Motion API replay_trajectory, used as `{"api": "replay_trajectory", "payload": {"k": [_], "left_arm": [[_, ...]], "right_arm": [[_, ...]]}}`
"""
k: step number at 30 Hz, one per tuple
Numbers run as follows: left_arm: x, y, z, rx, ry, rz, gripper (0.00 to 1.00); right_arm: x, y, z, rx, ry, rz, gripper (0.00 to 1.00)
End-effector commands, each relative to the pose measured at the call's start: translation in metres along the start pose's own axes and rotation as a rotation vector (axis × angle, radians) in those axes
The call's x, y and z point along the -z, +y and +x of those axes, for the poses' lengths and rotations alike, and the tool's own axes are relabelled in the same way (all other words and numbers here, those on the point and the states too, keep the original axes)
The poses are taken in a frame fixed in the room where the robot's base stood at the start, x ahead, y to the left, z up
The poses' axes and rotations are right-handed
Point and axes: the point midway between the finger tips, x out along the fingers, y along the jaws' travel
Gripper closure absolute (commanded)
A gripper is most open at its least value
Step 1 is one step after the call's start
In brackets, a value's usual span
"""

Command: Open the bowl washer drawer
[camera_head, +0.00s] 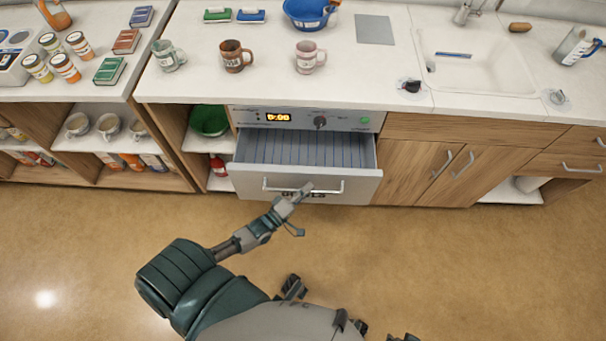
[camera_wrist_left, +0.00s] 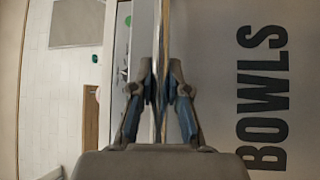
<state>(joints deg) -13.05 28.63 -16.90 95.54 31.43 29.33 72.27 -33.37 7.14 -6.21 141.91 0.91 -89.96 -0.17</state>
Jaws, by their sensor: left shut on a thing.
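The bowl washer drawer (camera_head: 250,165) stands partly pulled out from under its control panel, with its ribbed inside showing and nothing seen in it. A pale bar handle (camera_head: 275,189) runs along its light grey front. In the left wrist view the gripper's two fingers (camera_wrist_left: 160,98) are shut around the handle bar (camera_wrist_left: 160,40). The drawer front (camera_wrist_left: 215,100) there reads BOWLS. I cannot make out my right gripper.
The panel (camera_head: 300,119) above the drawer has a lit display and a knob. Mugs, a blue basin (camera_head: 307,14) and a sink (camera_head: 470,65) are on the counter. Open shelves (camera_head: 90,175) lie left, wooden doors (camera_head: 410,170) right. The floor (camera_head: 480,270) in front is clear.

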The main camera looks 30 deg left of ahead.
Motion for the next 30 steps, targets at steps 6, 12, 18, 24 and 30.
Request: {"api": "replay_trajectory", "payload": {"k": [6,12,18,24,30], "left_arm": [[-0.039,0.009,-0.033,0.01,-0.011,-0.006,1.0],[-0.08,0.021,-0.074,0.011,-0.011,-0.008,1.0],[-0.115,0.029,-0.109,0.012,-0.012,-0.005,1.0],[-0.135,0.035,-0.13,0.009,-0.012,-0.004,1.0],[-0.143,0.036,-0.138,0.009,-0.013,-0.003,1.0]], "right_arm": [[0.0,-0.001,0.043,0.001,-0.018,-0.003,0.6],[-0.007,-0.002,0.086,0.003,-0.028,-0.006,0.6],[-0.015,-0.004,0.112,0.005,-0.034,-0.009,0.6],[-0.02,-0.005,0.123,0.005,-0.037,-0.01,0.6],[-0.022,-0.005,0.128,0.006,-0.038,-0.011,0.6]]}}
